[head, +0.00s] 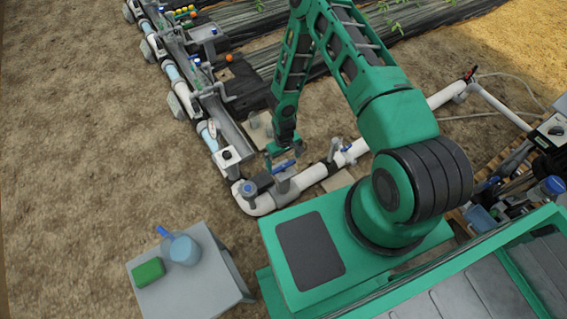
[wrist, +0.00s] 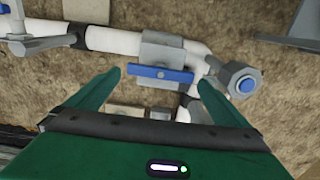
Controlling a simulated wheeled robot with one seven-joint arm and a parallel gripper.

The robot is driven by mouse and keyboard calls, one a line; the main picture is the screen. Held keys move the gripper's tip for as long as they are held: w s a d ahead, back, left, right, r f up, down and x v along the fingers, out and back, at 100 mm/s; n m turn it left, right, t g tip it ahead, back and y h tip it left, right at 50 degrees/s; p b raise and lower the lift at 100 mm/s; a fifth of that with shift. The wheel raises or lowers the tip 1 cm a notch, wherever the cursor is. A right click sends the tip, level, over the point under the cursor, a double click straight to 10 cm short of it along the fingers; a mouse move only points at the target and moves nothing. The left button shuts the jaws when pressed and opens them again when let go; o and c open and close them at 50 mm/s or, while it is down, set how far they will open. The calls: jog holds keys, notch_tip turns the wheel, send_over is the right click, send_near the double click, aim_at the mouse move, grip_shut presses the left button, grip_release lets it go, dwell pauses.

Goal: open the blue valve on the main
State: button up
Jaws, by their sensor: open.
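The blue valve handle (wrist: 161,73) sits on a grey valve body (wrist: 162,47) on the white main pipe (wrist: 112,40). In the wrist view it lies crosswise, roughly along the pipe. The handle also shows in the head view (head: 285,165), just below my gripper (head: 283,148). In the wrist view my gripper (wrist: 157,77) has its two green fingers spread apart, one on each side of the handle. Nothing is between the fingers in their grasp, and I see no contact. The height gap to the handle is hard to tell.
A blue-topped grey fitting (wrist: 246,84) stands at the pipe elbow, right of my fingers. Another small blue handle (head: 345,148) is farther along the main. A grey stand (head: 190,292) holds a light blue jug (head: 183,251) and a green block (head: 148,271).

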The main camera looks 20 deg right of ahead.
aim_at(284, 166)
notch_tip(284, 166, up, 8)
dwell(0.4)
jog(key=shift+d+r, duration=0.1)
jog(key=shift+r, duration=0.1)
